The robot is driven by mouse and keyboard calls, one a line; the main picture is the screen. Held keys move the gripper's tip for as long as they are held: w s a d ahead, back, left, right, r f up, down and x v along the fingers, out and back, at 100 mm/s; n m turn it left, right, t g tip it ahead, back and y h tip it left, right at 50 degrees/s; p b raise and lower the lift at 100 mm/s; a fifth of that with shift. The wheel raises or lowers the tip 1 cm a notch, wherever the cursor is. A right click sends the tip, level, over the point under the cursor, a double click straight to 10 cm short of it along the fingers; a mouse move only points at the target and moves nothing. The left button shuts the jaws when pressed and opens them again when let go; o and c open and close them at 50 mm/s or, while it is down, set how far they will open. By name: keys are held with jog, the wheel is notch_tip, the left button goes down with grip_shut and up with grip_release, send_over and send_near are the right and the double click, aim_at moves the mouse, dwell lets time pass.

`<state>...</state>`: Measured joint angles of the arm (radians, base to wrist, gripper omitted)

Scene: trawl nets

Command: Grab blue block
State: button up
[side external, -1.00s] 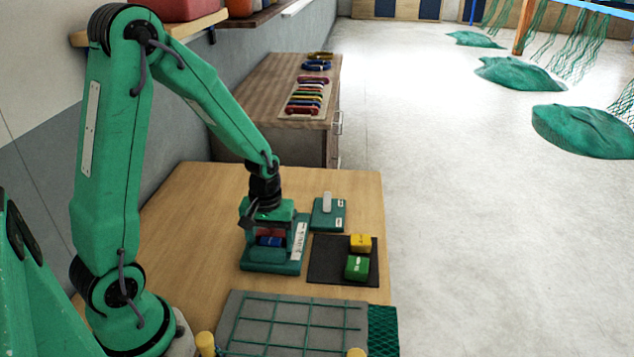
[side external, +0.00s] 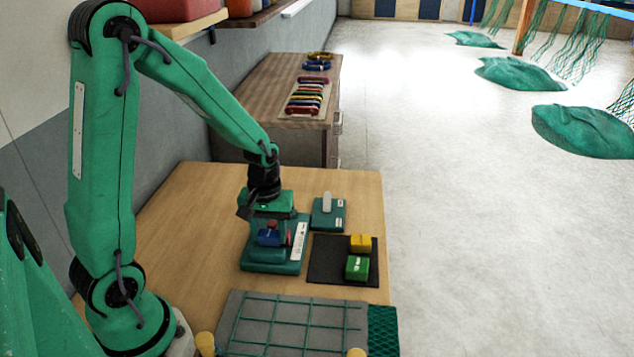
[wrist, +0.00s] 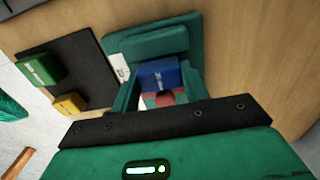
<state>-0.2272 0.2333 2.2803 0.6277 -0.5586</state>
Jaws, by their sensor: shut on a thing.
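The blue block (side external: 268,237) has a white mark on its face and sits between the fingers of my gripper (side external: 269,232), over the teal stand (side external: 285,266). In the wrist view the blue block (wrist: 158,76) lies between the two green fingertips, and my gripper (wrist: 160,88) is shut on it. A small red part (wrist: 165,97) shows just beside the blue block, nearer the palm; most of it is hidden. The fingers hide part of the blue block in the side view, and I cannot tell whether its underside is clear of the stand.
A dark mat (side external: 320,272) to the right holds a yellow block (side external: 361,243) and a green block (side external: 357,267). A small teal base with a white peg (side external: 327,203) stands behind. A gridded grey tray (side external: 262,342) lies in front. The left tabletop is bare.

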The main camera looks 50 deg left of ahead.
jog(key=shift+d+r, duration=0.15)
jog(key=shift+r, duration=0.4)
jog(key=shift+d+r, duration=0.15)
jog(key=shift+r, duration=0.35)
jog(key=s+d+r, duration=0.3)
jog(key=d+r, duration=0.3)
jog(key=d, duration=0.4)
jog(key=shift+s+d+r, duration=0.25)
jog(key=shift+s, duration=0.05)
jog(key=shift+w, duration=0.1)
